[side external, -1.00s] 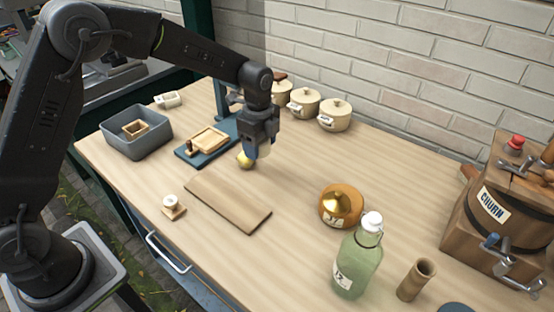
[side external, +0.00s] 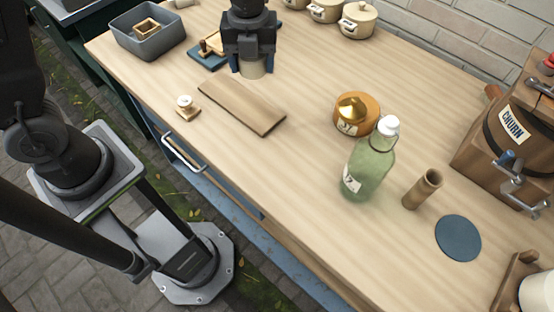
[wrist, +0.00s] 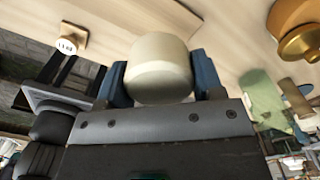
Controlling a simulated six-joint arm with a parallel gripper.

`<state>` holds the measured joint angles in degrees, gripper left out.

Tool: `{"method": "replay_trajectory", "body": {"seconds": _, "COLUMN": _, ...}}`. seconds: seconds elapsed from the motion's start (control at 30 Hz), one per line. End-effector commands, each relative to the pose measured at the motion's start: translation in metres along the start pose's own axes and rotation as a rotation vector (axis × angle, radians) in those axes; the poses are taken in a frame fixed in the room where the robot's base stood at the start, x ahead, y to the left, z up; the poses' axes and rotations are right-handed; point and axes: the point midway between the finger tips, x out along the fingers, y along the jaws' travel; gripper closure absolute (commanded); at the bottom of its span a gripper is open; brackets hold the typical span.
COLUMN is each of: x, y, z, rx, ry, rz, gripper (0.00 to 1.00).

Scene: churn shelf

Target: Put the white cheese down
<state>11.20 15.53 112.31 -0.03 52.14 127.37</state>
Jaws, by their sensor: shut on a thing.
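The white cheese (wrist: 158,68) is a pale cream cylinder held between the two blue fingers of my gripper in the wrist view. In the side view my gripper (side external: 252,66) points down over the table, shut on the cheese (side external: 253,68). The cheese is close to the wooden tabletop, behind the brown board; I cannot tell whether it touches the surface. The gripper hides its upper part. The wooden board (side external: 242,107) lies flat and bare in front of it.
A blue-grey bin (side external: 148,40) with a small wooden box stands left. A small stamped piece (side external: 186,107) lies near the front edge. A gold-lidded pot (side external: 356,113), green bottle (side external: 368,165), wooden cup (side external: 422,188) and churn (side external: 510,130) stand right. Cream pots (side external: 357,20) line the back.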

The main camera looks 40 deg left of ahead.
Motion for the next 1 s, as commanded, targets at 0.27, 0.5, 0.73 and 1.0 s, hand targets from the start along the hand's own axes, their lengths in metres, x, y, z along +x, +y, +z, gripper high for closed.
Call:
{"method": "replay_trajectory", "body": {"seconds": 0.27, "x": 0.002, "y": 0.015, "z": -0.065, "rx": 0.455, "ry": -0.001, "rz": -0.002, "gripper": 0.65}}
{"method": "replay_trajectory", "body": {"seconds": 0.5, "x": 0.016, "y": 0.006, "z": -0.093, "rx": 0.537, "ry": 0.002, "rz": 0.001, "gripper": 0.65}}
{"method": "replay_trajectory", "body": {"seconds": 0.73, "x": 0.047, "y": -0.023, "z": -0.134, "rx": 0.535, "ry": 0.001, "rz": 0.002, "gripper": 0.65}}
{"method": "replay_trajectory", "body": {"seconds": 1.0, "x": 0.07, "y": -0.046, "z": -0.167, "rx": 0.528, "ry": 0.0, "rz": -0.001, "gripper": 0.65}}
